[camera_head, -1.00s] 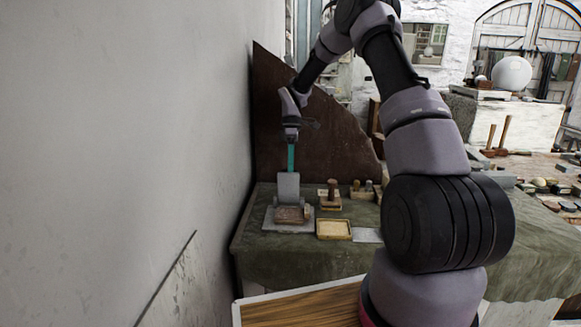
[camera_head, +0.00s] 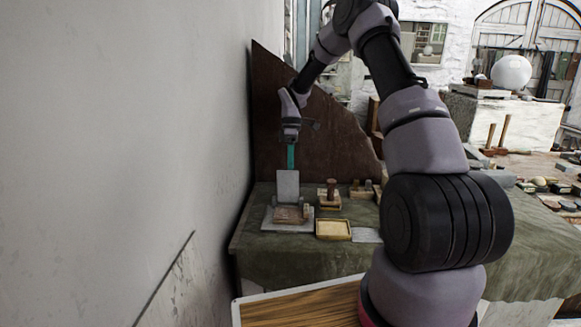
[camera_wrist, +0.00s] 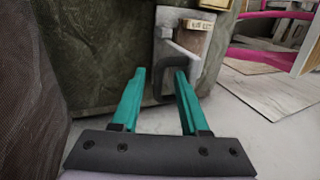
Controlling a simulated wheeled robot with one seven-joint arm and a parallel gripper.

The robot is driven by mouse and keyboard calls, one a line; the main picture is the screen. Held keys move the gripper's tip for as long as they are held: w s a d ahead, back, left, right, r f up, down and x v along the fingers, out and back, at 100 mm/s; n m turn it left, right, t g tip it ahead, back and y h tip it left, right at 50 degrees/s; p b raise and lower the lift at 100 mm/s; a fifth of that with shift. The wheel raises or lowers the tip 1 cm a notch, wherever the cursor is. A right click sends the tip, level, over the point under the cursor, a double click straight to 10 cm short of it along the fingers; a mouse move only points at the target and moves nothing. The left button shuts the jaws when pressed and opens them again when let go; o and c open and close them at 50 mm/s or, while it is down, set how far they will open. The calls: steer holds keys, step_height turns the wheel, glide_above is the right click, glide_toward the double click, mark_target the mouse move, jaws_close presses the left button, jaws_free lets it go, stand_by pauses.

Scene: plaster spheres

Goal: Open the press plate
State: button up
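The press plate (camera_head: 288,184) is a pale grey panel standing raised, close to upright, at the back of a grey base (camera_head: 282,227) on the cloth-covered table. A brown block (camera_head: 290,215) lies on the base in front of it. My gripper (camera_head: 291,168) is above the plate's top edge with its teal fingers pointing down. In the wrist view, the fingers of my gripper (camera_wrist: 161,72) are apart, with a dark loop handle (camera_wrist: 160,93) between them. The plate shows there edge-on (camera_wrist: 182,49). I cannot tell whether a finger touches the handle.
A shallow wooden tray (camera_head: 333,230) and a small stamp-like block (camera_head: 331,196) stand right of the press. A dark brown panel (camera_head: 300,120) rises behind it, and a plain wall (camera_head: 130,120) is close on the left. Open floor (camera_wrist: 250,105) shows in the wrist view.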

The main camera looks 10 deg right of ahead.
steer(key=v, duration=1)
steer(key=shift+r, duration=0.4)
steer(key=shift+w+d, duration=0.1)
steer(key=shift+w, duration=0.05)
steer(key=shift+m, duration=0.3)
jaws_close()
step_height(320, 180, down, 11)
steer(key=s+m+t+h, duration=0.1)
steer(key=m+t, duration=0.2)
steer(key=m, duration=1.4)
steer(key=shift+r+m+t, duration=0.25)
steer(key=shift+m+t, duration=0.05)
steer(key=shift+m, duration=0.1)
